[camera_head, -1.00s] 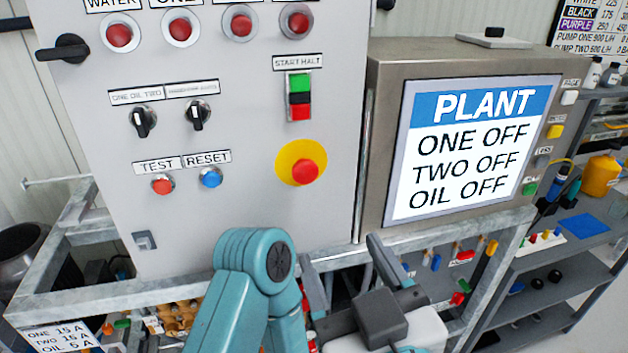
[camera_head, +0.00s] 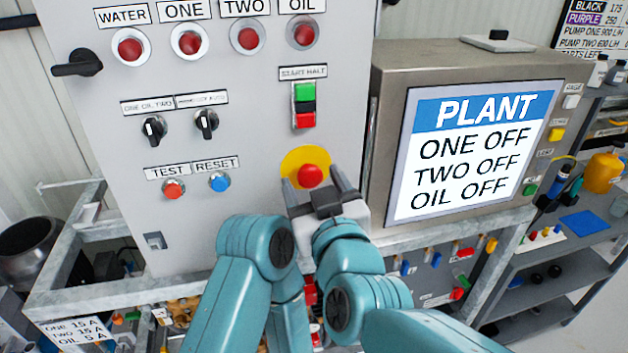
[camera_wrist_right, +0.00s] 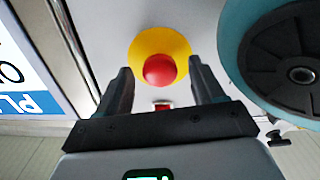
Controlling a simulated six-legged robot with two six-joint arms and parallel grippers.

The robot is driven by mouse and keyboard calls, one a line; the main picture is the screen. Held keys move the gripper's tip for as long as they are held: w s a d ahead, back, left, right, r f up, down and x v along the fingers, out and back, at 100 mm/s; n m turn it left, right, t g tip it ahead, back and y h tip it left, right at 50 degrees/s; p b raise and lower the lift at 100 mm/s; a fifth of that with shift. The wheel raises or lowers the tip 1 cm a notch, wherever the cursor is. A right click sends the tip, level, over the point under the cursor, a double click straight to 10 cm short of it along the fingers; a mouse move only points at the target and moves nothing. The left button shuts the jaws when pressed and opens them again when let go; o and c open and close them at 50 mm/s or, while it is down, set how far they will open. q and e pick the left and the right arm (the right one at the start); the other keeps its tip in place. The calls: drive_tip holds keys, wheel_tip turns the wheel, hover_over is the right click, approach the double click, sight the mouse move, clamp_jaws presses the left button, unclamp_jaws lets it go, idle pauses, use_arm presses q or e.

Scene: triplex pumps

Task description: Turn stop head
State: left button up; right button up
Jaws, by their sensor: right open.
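The stop head is a red mushroom button (camera_head: 310,176) on a yellow round plate (camera_head: 292,160), low on the right side of the grey panel. My right gripper (camera_head: 314,186) is open in front of it, with one finger to each side of the red head in the head view. In the right wrist view the red head (camera_wrist_right: 160,70) and yellow plate (camera_wrist_right: 146,44) show beyond and between the two open fingers (camera_wrist_right: 158,82). I cannot tell whether the fingers touch the head. My left gripper is not in view.
The START HALT switch (camera_head: 304,105) is above the stop head. TEST (camera_head: 173,189) and RESET (camera_head: 219,182) buttons sit to its left. The PLANT screen (camera_head: 474,150) stands to the right, reading ONE, TWO and OIL OFF. A metal frame rail (camera_head: 455,233) runs below.

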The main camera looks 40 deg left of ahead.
drive_tip(key=shift+w, duration=0.15)
drive_tip(key=c, duration=1.1)
drive_tip(key=m+b, duration=0.1)
drive_tip(key=b, duration=0.1)
drive_tip(key=m+b, duration=0.2)
drive_tip(key=shift+a+f, duration=0.1)
drive_tip(key=shift+f, duration=0.25)
drive_tip(key=shift+m+b, duration=0.5)
drive_tip(key=shift+m, duration=0.2)
drive_tip(key=shift+r+m, duration=0.3)
drive_tip(key=shift+m, duration=0.2)
drive_tip(key=o, duration=1.1)
drive_tip(key=b+v, duration=0.1)
drive_tip(key=v, duration=1.5)
drive_tip(key=shift+s, duration=0.25)
